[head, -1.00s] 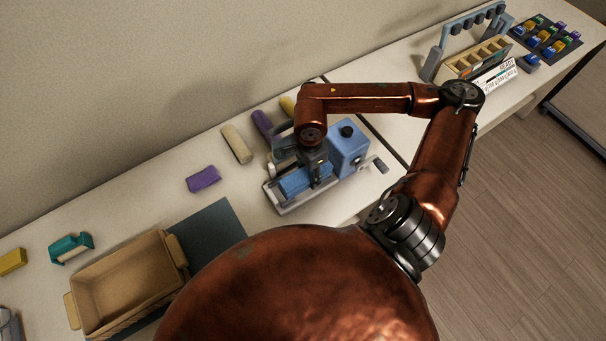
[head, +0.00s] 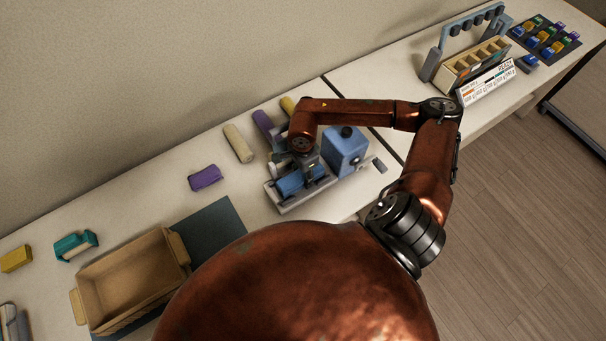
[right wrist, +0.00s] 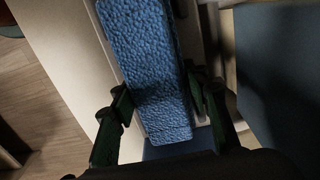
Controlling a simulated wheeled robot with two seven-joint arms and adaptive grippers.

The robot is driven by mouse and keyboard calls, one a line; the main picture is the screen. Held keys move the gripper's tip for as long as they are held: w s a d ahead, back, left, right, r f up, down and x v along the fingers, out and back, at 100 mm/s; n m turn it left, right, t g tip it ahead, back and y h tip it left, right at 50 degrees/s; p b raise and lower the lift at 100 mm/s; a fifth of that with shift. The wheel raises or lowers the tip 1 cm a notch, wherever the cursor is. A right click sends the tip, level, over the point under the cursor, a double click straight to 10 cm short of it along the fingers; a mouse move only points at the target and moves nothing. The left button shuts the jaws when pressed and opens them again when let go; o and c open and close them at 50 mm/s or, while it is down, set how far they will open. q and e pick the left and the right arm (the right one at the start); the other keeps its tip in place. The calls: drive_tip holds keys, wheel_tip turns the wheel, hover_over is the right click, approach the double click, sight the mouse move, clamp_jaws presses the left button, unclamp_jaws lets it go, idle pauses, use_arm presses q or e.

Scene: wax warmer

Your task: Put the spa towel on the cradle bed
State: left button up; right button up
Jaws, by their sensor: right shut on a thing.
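The spa towel is a blue, rough-textured roll (head: 289,185) at the grey cradle in the head view. In the right wrist view the towel (right wrist: 140,50) runs lengthwise between the two dark green fingers. My right gripper (head: 308,172) points down over the cradle and is shut on the towel; it also shows in the right wrist view (right wrist: 163,102). The grey cradle bed (head: 292,206) lies under the towel, and its front edge shows. Whether the towel rests fully on the bed is hidden by the gripper. My left gripper is not in view.
A blue box with a black knob (head: 345,152) stands right beside the cradle. Beige (head: 238,144) and purple (head: 263,124) rolls lie behind it. A purple block (head: 205,178) and a tan bin (head: 88,281) are to the left. A rack (head: 436,64) stands far right.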

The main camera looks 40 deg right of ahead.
drive_tip(key=shift+f, duration=0.2)
drive_tip(key=o, duration=1.2)
drive_tip(key=shift+r, duration=0.1)
drive_tip(key=shift+r, duration=0.35)
wheel_tip(320, 180, up, 12)
drive_tip(key=shift+f+b, duration=0.2)
drive_tip(key=shift+b, duration=0.8)
